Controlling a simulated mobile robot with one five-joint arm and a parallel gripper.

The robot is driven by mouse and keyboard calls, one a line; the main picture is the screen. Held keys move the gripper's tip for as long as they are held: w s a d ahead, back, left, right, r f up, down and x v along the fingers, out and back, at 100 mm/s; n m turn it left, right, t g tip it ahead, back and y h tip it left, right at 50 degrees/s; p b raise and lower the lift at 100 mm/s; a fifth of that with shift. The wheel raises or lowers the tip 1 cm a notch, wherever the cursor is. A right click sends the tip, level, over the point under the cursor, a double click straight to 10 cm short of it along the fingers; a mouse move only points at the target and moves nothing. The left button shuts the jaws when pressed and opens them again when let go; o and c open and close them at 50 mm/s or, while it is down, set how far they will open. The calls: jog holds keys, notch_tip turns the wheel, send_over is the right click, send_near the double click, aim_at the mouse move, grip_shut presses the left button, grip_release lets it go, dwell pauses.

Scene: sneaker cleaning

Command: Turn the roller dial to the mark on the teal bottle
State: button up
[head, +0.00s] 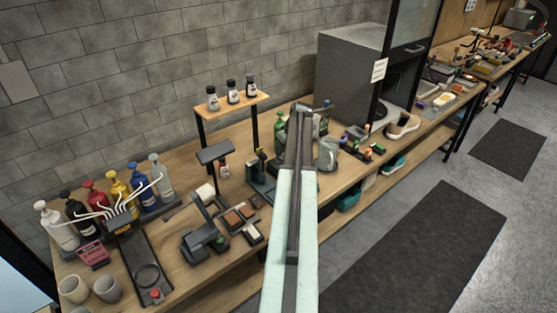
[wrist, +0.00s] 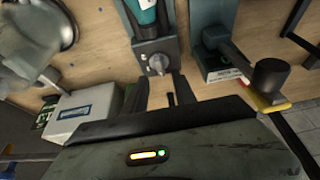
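In the wrist view, a teal bottle (wrist: 145,14) with a pale label stands in a dark grey holder at the top. A round grey roller dial (wrist: 158,63) with a raised grip bar sits on the holder's front plate. The mark cannot be made out. My gripper (wrist: 160,82) is open, its two dark fingers apart just below the dial in the picture, with nothing visible between them. Contact with the dial cannot be told. In the head view, my gripper (head: 311,108) is small at the far end of my arm; the dial cannot be made out there.
In the wrist view, a dark lever device (wrist: 268,75) stands close on the right, a white box (wrist: 82,112) lies at lower left, and a blurred grey vessel (wrist: 35,40) is at upper left. The head view shows several coloured bottles (head: 120,195) along the bench's left.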

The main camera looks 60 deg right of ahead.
aim_at(279, 158)
jog(key=b+x, duration=0.3)
jog(key=x, duration=0.2)
jog(key=shift+r, duration=0.15)
jog(key=shift+s, duration=0.1)
jog(key=shift+a, duration=0.15)
grip_shut()
jog(key=shift+m, duration=0.3)
jog(key=m+h, duration=0.1)
jog(key=m, duration=0.1)
jog(key=m+g+h, duration=0.1)
jog(key=m, duration=0.2)
jog(key=shift+a, duration=0.1)
jog(key=m, duration=0.2)
jog(key=m+g, duration=0.1)
jog(key=m, duration=0.1)
jog(key=m+g, duration=0.1)
jog(key=m, duration=0.1)
jog(key=shift+w+h, duration=0.25)
jog(key=shift+h, duration=0.15)
